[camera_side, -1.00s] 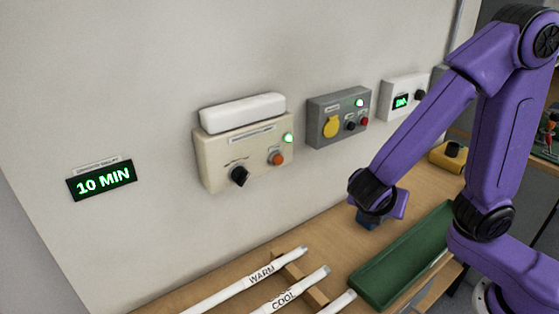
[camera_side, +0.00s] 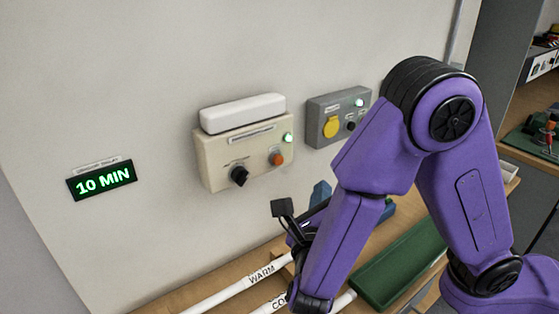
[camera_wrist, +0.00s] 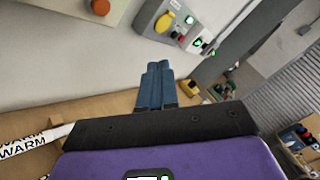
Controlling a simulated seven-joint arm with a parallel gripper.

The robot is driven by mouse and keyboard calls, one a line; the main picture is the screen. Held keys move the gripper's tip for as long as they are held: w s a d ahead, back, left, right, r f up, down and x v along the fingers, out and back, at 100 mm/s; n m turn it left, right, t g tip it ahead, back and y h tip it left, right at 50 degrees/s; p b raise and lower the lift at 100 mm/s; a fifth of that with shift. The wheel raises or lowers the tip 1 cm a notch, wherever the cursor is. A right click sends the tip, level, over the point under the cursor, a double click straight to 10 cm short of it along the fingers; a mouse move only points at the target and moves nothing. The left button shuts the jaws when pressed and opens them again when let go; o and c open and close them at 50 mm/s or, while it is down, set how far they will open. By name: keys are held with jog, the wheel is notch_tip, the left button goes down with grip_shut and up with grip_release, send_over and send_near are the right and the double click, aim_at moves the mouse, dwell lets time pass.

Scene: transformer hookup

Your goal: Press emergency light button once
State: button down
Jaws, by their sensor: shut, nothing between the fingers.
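The emergency light unit (camera_side: 215,155) is a beige wall box with a white lamp bar on top. On its front are a black knob (camera_side: 240,176), an orange button (camera_side: 277,158) and a lit green lamp (camera_side: 288,138). The orange button (camera_wrist: 100,6) also shows at the top left of the wrist view. My gripper (camera_side: 320,189) is below and to the right of the unit, apart from the button. Its blue fingers (camera_wrist: 156,82) are shut together and empty. My arm hides part of the bench.
A grey box (camera_side: 335,110) with a yellow knob is on the wall to the right. A display (camera_side: 102,180) reading "10 MIN" is to the left. Below are white tubes (camera_side: 232,287) marked WARM and COOL and a green tray (camera_side: 405,260). The wall before the unit is clear.

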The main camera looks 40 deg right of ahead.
aim_at(278, 160)
jog(key=shift+a+n, duration=0.35)
jog(key=shift+n, duration=0.05)
jog(key=shift+w, duration=0.1)
jog(key=w, duration=0.8)
jog(key=shift+w, duration=0.25)
jog(key=shift+w, duration=0.2)
dwell(1.9)
jog(key=shift+w, duration=0.25)
jog(key=shift+w, duration=0.4)
dwell(0.8)
dwell(0.3)
jog(key=shift+s, duration=0.85)
